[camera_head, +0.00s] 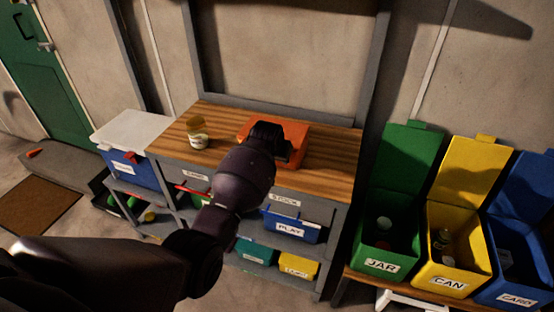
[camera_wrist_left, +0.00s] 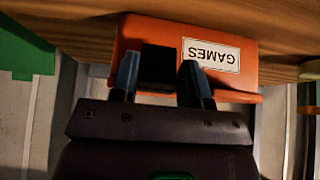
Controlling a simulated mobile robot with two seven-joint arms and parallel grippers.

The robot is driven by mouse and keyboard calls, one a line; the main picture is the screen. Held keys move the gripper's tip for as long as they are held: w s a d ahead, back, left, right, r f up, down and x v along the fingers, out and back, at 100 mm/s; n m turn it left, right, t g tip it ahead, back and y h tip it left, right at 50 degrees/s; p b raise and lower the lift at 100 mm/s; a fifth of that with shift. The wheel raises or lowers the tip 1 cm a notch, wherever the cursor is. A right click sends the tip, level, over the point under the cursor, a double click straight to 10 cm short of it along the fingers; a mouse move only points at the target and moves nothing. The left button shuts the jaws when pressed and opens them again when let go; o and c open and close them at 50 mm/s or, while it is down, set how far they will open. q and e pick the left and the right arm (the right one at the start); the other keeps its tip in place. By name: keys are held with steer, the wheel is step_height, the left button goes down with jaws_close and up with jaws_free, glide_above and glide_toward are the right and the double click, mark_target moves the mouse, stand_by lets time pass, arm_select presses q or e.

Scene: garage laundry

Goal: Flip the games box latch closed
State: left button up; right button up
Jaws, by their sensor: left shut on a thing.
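The orange games box (camera_head: 299,133) sits on the wooden worktop (camera_head: 330,172). In the left wrist view the box (camera_wrist_left: 195,32) shows a white label reading GAMES, upside down, beside a black latch (camera_wrist_left: 158,58). My left gripper (camera_wrist_left: 160,78) has one blue-grey finger on each side of the latch and is shut on it. In the head view my left arm comes in from the left, and its gripper (camera_head: 285,150) covers the front middle of the box. The latch is hidden there, and I cannot tell whether it is up or down. My right gripper is not in view.
A jar with a yellowish lid (camera_head: 197,132) stands on the worktop left of the box. A blue cooler with a white lid (camera_head: 132,131) is further left. Open green (camera_head: 385,245), yellow (camera_head: 460,255) and blue (camera_head: 518,272) bins stand at the right. The worktop right of the box is clear.

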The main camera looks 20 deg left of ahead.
arm_select(q)
steer(key=shift+w+r+g, duration=0.25)
steer(key=shift+w+g, duration=0.2)
steer(key=shift+g, duration=0.75)
steer(key=o, duration=0.9)
steer(key=v, duration=1)
steer(key=shift+r, duration=0.45)
